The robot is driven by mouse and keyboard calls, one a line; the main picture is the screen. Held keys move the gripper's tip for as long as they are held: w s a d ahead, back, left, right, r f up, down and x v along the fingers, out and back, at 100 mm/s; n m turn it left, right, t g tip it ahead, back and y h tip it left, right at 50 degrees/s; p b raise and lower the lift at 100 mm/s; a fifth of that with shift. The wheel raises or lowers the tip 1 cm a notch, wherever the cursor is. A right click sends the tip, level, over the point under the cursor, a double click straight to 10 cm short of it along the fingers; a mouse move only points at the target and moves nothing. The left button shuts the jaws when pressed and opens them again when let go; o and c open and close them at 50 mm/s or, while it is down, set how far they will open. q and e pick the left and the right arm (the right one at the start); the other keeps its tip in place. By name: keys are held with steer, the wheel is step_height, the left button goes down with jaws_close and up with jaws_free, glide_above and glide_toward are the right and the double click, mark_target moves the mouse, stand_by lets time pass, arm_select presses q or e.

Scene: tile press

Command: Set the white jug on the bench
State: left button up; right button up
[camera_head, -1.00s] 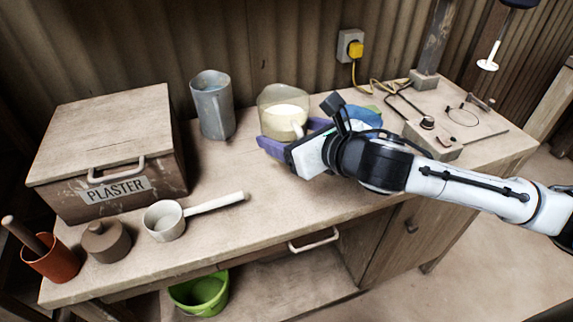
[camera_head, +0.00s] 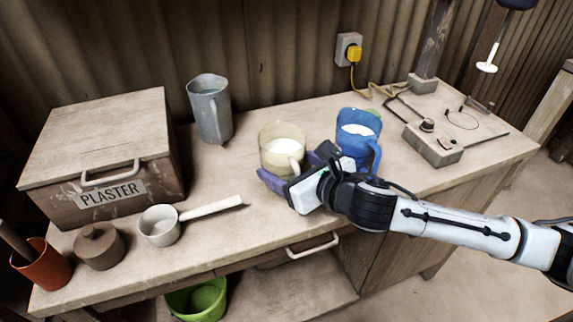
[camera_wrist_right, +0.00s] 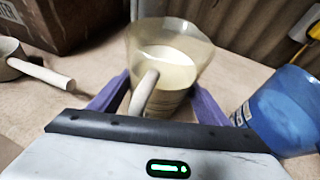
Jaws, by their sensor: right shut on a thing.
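The white jug (camera_head: 281,133), cream-coloured and see-through with pale contents, stands upright near the middle of the bench (camera_head: 235,228). My right gripper (camera_head: 296,170) is shut on it, with a purple finger on each side of its lower body. In the right wrist view the jug (camera_wrist_right: 172,62) sits between the fingers, its handle towards me. Its base is mostly hidden by the gripper, so I cannot tell whether it touches the bench. My left gripper is not in view.
A blue jug (camera_head: 352,135) stands close on the right, near the gripper. A grey jug (camera_head: 211,112) is at the back left. A white-handled ladle (camera_head: 160,226), a plaster box (camera_head: 100,140) and a lidded pot (camera_head: 100,248) are on the left. The bench front centre is clear.

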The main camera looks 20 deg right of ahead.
steer(key=o, duration=1.6)
steer(key=shift+r, duration=0.15)
steer(key=v, duration=1.2)
